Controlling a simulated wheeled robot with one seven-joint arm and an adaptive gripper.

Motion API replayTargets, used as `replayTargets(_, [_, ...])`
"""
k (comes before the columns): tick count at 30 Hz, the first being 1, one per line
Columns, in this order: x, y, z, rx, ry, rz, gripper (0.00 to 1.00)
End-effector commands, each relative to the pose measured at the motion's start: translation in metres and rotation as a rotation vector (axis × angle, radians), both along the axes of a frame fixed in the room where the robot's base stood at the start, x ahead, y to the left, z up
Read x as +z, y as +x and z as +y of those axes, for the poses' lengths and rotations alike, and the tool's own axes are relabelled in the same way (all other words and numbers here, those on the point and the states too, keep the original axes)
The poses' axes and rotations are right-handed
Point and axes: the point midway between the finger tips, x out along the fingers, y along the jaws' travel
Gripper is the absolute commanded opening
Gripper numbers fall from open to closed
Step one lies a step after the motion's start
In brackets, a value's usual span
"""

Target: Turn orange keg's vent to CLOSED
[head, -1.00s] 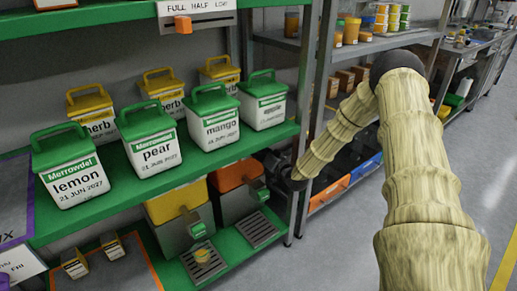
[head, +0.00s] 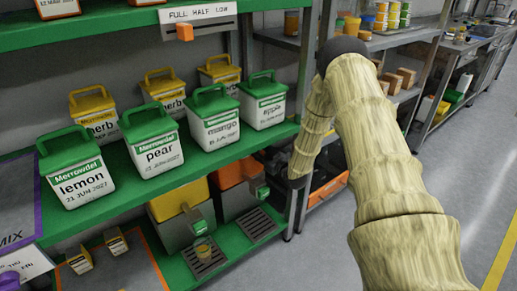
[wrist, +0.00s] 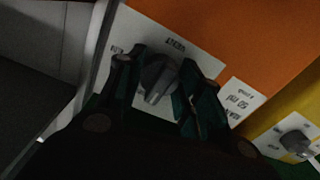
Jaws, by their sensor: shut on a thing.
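The orange keg (head: 233,172) stands on the lower green shelf in the head view, with a grey lower body and a green tap. Its orange side (wrist: 235,30) fills the top of the wrist view. A white vent plate (wrist: 207,62) with a grey vent knob (wrist: 157,82) is on that side. The plate's lettering appears upside down and blurred; I cannot read the knob's setting for sure. My gripper (wrist: 160,68) is shut on the knob, one dark finger on each side. In the head view the gripper is hidden at the shelf's right end.
A yellow keg (head: 170,206) stands left of the orange one; a similar grey knob (wrist: 294,142) shows on yellow in the wrist view. A metal shelf post (head: 303,120) is close to my forearm. Green-lidded tubs (head: 160,150) stand on the shelf above.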

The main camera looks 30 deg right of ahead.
Motion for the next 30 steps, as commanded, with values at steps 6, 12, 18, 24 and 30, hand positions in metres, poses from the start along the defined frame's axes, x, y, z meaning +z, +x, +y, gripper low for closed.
replayTargets(6, [-0.0021,-0.0012,-0.0007,-0.002,-0.036,0.001,0.12])
replayTargets(12, [-0.0023,-0.0013,-0.0011,-0.002,-0.041,0.000,0.12])
replayTargets(18, [-0.0024,-0.0013,-0.0011,-0.002,-0.040,0.001,0.12])
replayTargets(24, [-0.0015,-0.0009,-0.0007,-0.002,-0.039,0.000,0.58])
replayTargets(30, [-0.0008,-0.0005,-0.0003,-0.001,-0.039,-0.001,0.58])
